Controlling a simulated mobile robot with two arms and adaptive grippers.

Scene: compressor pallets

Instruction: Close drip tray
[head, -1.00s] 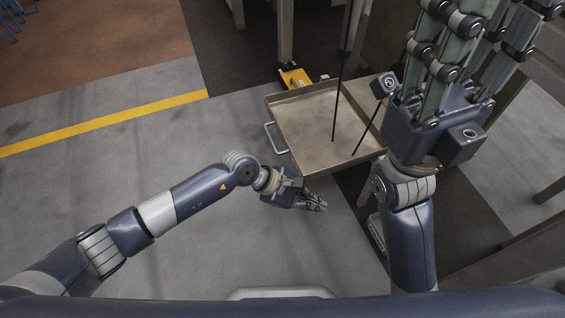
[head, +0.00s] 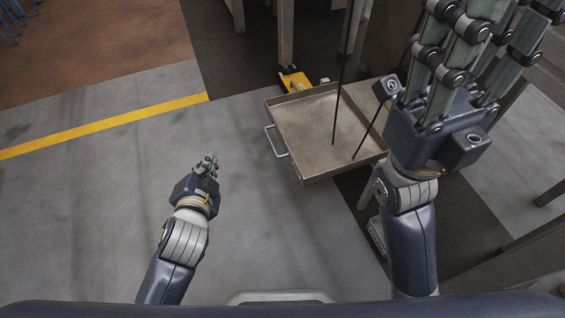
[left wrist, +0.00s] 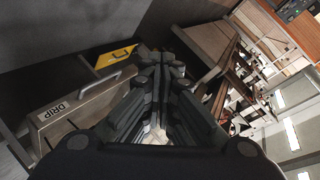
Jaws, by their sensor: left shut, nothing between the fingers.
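The drip tray (head: 310,118) is a shallow beige metal tray in the head view, pulled out from under dark equipment, with a bar handle (head: 276,141) on its left side. In the left wrist view the tray front (left wrist: 75,110) shows the word DRIP and a handle. My left gripper (head: 208,163) is shut and empty, left of the handle and apart from it. Its fingers (left wrist: 157,65) are bunched together in the left wrist view. My right gripper (head: 475,30) is at the upper right, its fingers spread and partly cut off by the frame edge.
Two thin dark rods (head: 336,110) stand over the tray. A yellow object (head: 294,79) lies on the floor behind the tray. Dark posts and frames stand behind and right. Grey floor (head: 110,170) with a yellow line is clear to the left.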

